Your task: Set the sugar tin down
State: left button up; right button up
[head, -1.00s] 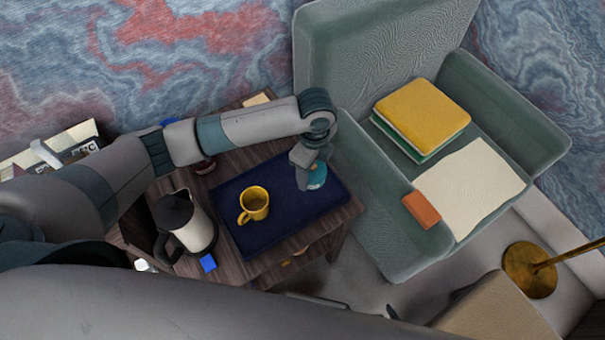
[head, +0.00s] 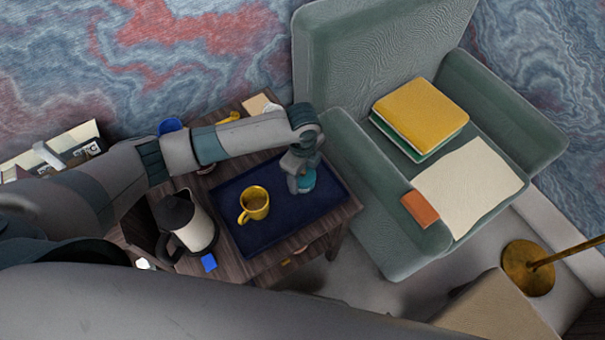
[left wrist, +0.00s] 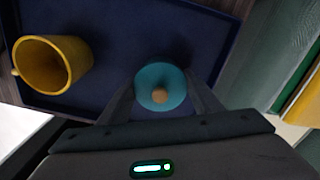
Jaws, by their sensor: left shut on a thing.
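The sugar tin (head: 308,181) is a small teal round tin over the right part of the dark blue mat (head: 233,236). In the left wrist view the tin (left wrist: 160,84) shows from above with a tan knob on its lid. My left gripper (head: 301,178) is shut on the tin, with one finger on each side of it. The tin looks upright. I cannot tell whether its base touches the mat. My right gripper is not in view.
A yellow mug (head: 254,203) stands on the mat left of the tin. A green armchair (head: 375,190) stands close on the right. Mat around the tin is free.

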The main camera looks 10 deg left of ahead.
pick_arm(q)
jog(key=shift+f, duration=0.15)
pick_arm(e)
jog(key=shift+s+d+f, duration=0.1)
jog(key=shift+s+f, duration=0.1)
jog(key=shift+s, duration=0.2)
pick_arm(q)
jog(key=shift+f, duration=0.1)
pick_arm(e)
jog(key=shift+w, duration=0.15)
pick_arm(q)
jog(key=o, duration=1.1)
jog(key=shift+c, duration=0.2)
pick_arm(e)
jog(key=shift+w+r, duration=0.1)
